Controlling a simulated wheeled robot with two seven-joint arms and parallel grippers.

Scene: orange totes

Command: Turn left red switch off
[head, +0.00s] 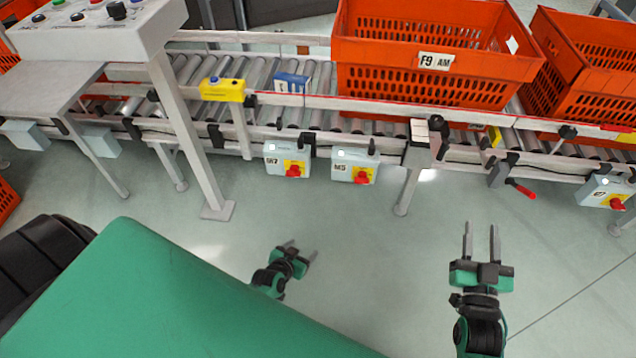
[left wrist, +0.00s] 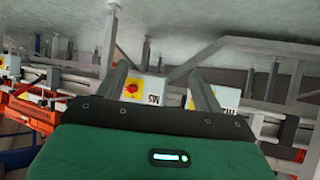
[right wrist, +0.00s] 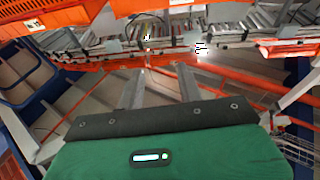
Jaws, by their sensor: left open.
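Two grey switch boxes with red knobs on yellow plates hang under the conveyor's front rail in the head view. The left red switch (head: 293,171) is on the left box; the M5 red switch (head: 362,178) is just right of it. The M5 box (left wrist: 153,90) also shows between my fingers in the left wrist view, and the other box (left wrist: 228,98) is partly behind a finger. My left gripper (head: 298,249) is open and empty, below and apart from both switches. My right gripper (head: 481,240) is open and empty, farther right.
Orange totes (head: 419,32) stand on the roller conveyor (head: 280,75). A third red switch (head: 617,204) is at far right. A button panel (head: 90,30) on a post (head: 190,140) stands at left. A conveyor leg (head: 407,190) stands right of M5. The floor before the conveyor is clear.

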